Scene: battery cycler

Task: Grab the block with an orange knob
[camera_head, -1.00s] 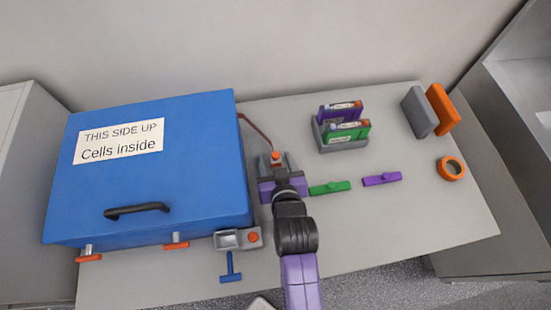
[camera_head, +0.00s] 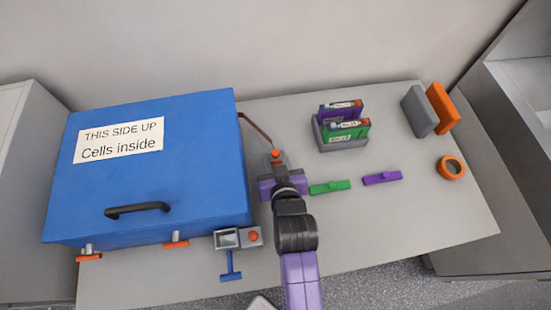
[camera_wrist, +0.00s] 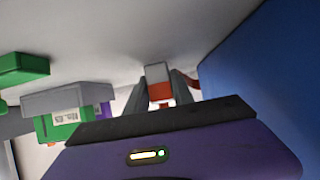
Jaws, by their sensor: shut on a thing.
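The block with an orange knob (camera_head: 276,154) is on the table just right of the large blue box, with a dark red cable running to it from the box's side. Most of the block is hidden by my gripper in the head view. In the wrist view the block (camera_wrist: 156,70) shows pale grey with an orange-red part, between the two grey fingers. My gripper (camera_head: 275,164) is shut on it; it also shows in the wrist view (camera_wrist: 160,88). I cannot tell whether the block is lifted.
The blue box (camera_head: 190,180) stands close on the left. A grey holder (camera_head: 343,143) with purple and green cells is at the back right. Green (camera_head: 330,187) and purple (camera_head: 382,178) pieces lie right of my gripper. An orange tape roll (camera_head: 451,168) is farther right.

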